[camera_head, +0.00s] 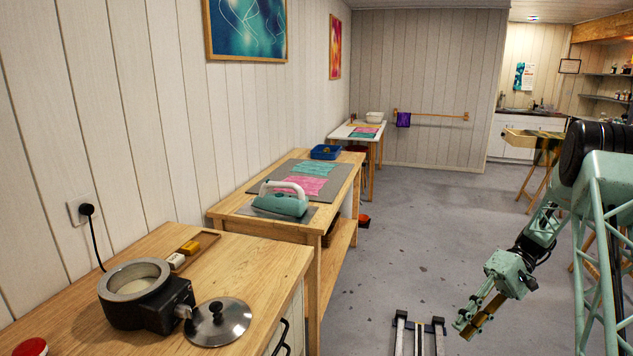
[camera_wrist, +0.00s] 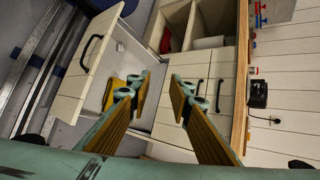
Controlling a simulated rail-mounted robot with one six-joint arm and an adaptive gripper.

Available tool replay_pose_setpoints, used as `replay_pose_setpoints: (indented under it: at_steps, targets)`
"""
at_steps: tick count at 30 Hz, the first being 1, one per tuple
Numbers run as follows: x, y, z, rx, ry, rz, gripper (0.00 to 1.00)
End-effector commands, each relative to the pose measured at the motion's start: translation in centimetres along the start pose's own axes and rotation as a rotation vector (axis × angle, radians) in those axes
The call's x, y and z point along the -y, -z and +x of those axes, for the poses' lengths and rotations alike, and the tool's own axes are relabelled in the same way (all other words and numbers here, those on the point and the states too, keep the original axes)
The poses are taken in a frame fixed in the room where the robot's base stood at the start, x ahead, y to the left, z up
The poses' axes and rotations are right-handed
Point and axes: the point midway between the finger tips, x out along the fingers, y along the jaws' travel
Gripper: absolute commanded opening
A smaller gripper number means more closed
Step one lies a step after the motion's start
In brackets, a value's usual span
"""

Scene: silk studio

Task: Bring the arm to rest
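My arm reaches down over the floor at the right of the head view. My gripper (camera_head: 470,324) points downward, clear of the benches. In the wrist view my gripper (camera_wrist: 160,88) shows two fingers with yellow-brown pads, wide apart, with nothing held between them. Beyond the fingers, an open drawer (camera_wrist: 92,72) with a black handle shows, and a yellow item (camera_wrist: 118,93) is in or beside it; I cannot tell which.
The bench behind holds an iron (camera_head: 280,202). Floor rails (camera_head: 420,330) lie left of my gripper. The grey floor (camera_head: 430,240) is mostly clear.

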Motion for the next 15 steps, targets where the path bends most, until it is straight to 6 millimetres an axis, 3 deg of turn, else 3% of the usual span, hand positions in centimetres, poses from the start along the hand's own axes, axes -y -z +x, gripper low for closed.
replay_pose_setpoints:
  at_steps: [15]
  targets:
    - [6.6, -2.0, -1.4, -0.006, -0.117, 0.027, 0.19]
